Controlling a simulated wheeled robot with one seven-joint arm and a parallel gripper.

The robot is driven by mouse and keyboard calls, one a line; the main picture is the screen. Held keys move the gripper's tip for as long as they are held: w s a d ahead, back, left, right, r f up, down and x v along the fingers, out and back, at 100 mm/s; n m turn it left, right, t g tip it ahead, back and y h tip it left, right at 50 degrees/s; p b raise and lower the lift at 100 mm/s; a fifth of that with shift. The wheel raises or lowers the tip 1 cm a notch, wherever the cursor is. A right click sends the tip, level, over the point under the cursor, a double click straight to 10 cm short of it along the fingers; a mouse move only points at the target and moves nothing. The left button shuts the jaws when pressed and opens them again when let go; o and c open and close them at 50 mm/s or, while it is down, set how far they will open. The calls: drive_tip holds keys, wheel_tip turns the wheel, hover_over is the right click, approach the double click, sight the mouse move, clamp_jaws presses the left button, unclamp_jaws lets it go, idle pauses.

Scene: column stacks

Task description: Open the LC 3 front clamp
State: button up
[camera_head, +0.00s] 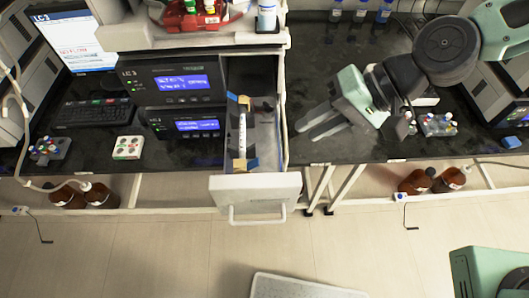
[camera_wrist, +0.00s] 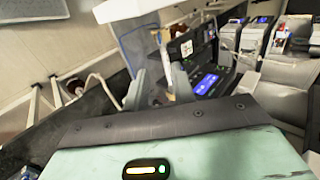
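The LC 3 stack (camera_head: 172,82) shows two lit blue displays, and its drawer (camera_head: 255,188) is pulled out towards the front. I cannot tell whether the front clamp is shut. My gripper (camera_head: 304,129) is right of the drawer, apart from it, with two parallel fingers spread and empty. In the wrist view my gripper (camera_wrist: 160,78) faces the drawer (camera_wrist: 148,42), with the column partly between its fingers.
Brown bottles (camera_head: 417,181) stand below the bench at right, with others at left. The drawer's handle (camera_head: 255,212) juts over the open floor. A keyboard (camera_head: 92,115) and monitor (camera_head: 75,40) are left of the stack.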

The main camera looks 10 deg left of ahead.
sight(247, 166)
drive_tip(key=p+x, duration=0.1)
drive_tip(key=x, duration=1.2)
drive_tip(key=shift+s+a+f, duration=0.15)
clamp_jaws()
